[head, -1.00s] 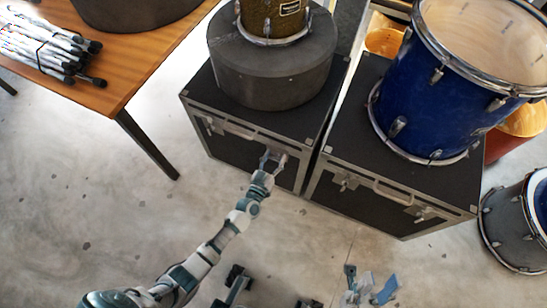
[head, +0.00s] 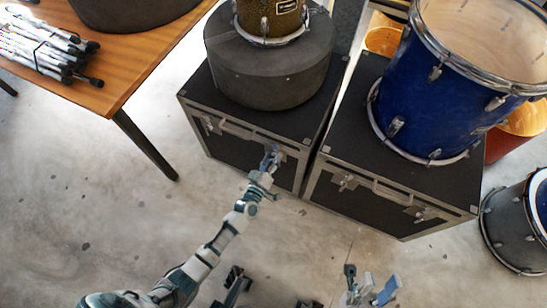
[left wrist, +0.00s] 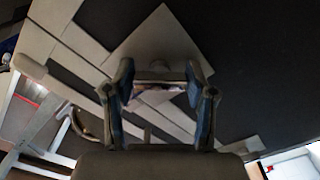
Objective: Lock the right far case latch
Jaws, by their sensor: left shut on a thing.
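My left gripper (head: 270,158) reaches the front of the left black case (head: 235,150) and is shut on the right-hand latch (head: 279,153) of that case. In the left wrist view its two fingers (left wrist: 160,78) stand either side of a small metal latch piece, in front of a pale diamond-shaped plate (left wrist: 160,40). The fingers hide part of the latch, and its exact position is unclear. The left-hand latch (head: 209,125) of the same case is clear. My right gripper (head: 369,287) is low at the bottom edge, its fingers apart and empty, away from the cases.
A grey round drum case (head: 272,75) with a gold drum (head: 270,22) stands on the left case. The right case (head: 385,200) bears a blue drum (head: 435,95). A wooden table (head: 135,60) stands left. Concrete floor lies open in front.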

